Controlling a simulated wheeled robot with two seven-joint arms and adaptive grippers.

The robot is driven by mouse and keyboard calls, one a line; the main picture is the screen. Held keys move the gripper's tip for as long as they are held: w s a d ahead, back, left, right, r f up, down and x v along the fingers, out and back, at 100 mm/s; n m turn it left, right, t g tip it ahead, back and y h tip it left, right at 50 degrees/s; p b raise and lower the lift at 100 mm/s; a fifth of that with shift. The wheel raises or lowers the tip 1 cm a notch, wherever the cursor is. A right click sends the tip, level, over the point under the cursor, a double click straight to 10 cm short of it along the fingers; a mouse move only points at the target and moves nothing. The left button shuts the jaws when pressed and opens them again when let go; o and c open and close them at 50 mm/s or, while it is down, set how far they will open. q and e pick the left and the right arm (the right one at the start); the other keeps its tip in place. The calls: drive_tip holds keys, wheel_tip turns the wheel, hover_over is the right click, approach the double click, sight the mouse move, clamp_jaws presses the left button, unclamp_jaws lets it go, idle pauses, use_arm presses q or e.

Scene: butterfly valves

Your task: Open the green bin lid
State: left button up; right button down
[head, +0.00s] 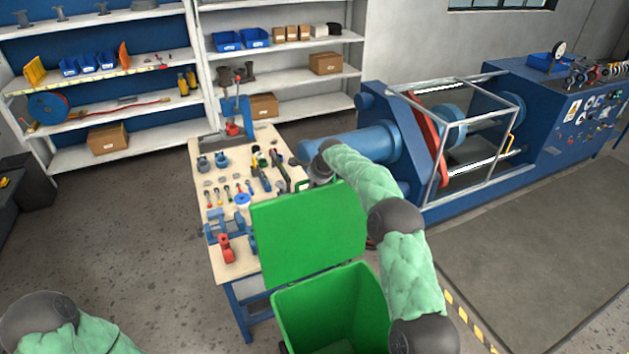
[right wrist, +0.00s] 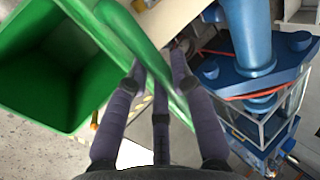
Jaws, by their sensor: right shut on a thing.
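The green bin (head: 335,305) stands open at the bottom centre of the head view, and its dark green inside shows. Its green lid (head: 308,235) is swung up, standing steeply behind the opening. My right gripper (head: 317,178) is at the lid's top edge, partly hidden behind the lid. In the right wrist view, my gripper fingers (right wrist: 157,80) are closed around the green lid's edge (right wrist: 125,40), and the bin's open inside (right wrist: 45,80) shows at the left. The exact contact is partly hidden. My left gripper is outside both views.
A workbench (head: 240,265) with tools, valves and a red part stands behind the lid. A large blue machine (head: 470,125) with a wire-framed guard stands at right. Shelves (head: 110,110) line the back wall. Open floor (head: 120,220) lies at left.

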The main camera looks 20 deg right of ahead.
drive_tip(key=shift+r, duration=0.15)
drive_tip(key=c, duration=1)
unclamp_jaws()
drive_tip(key=shift+c, duration=0.2)
drive_tip(key=shift+s, duration=0.1)
drive_tip(key=v, duration=1.2)
drive_tip(key=shift+d, duration=0.1)
